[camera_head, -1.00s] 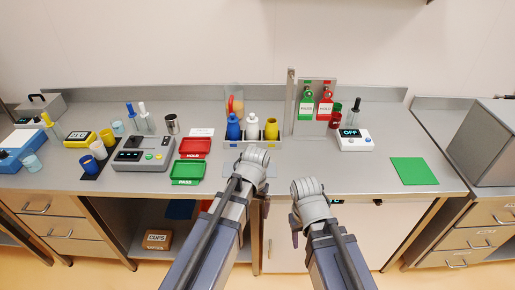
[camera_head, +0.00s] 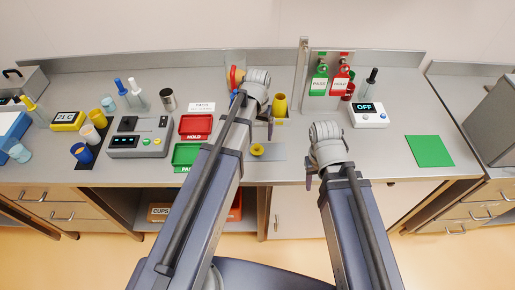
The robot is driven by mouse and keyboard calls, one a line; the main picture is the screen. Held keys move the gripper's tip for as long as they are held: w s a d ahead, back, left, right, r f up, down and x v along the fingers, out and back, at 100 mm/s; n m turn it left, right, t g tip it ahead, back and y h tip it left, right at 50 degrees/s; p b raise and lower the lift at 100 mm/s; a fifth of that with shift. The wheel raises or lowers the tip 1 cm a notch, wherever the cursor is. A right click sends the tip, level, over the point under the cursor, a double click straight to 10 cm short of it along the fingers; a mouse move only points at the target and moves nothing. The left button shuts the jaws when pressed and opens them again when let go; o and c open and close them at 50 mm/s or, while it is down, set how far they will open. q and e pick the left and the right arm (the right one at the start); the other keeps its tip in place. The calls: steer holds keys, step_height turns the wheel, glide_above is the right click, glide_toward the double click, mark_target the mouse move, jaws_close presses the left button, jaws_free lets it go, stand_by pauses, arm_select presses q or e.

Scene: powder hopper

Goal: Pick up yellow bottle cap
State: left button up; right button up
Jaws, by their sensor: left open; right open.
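A small yellow cap (camera_head: 257,149) lies on a flat grey plate (camera_head: 272,153) near the bench's front edge. A yellow bottle (camera_head: 280,104) stands behind it. My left gripper (camera_head: 263,108) is over the bottle area, beyond the cap and just left of the yellow bottle. It is open; its jaws are mostly hidden by its own wrist. My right gripper (camera_head: 312,180) is open and empty at the bench's front edge, right of the cap.
Red (camera_head: 196,127) and green (camera_head: 186,155) trays lie left of my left arm. A post (camera_head: 304,70) and a rack with green (camera_head: 320,80) and red (camera_head: 341,80) bottles stand behind right. A white OFF device (camera_head: 368,114) and green mat (camera_head: 429,151) are at right.

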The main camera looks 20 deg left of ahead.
mark_target(257, 145)
arm_select(q)
step_height(257, 145, down, 2)
steer(key=shift+f+b, duration=0.1)
steer(key=shift+b, duration=0.6)
steer(key=f+b, duration=0.5)
steer(key=shift+s+f, duration=0.1)
steer(key=shift+s, duration=0.15)
steer(key=c, duration=1.4)
steer(key=shift+c, duration=0.2)
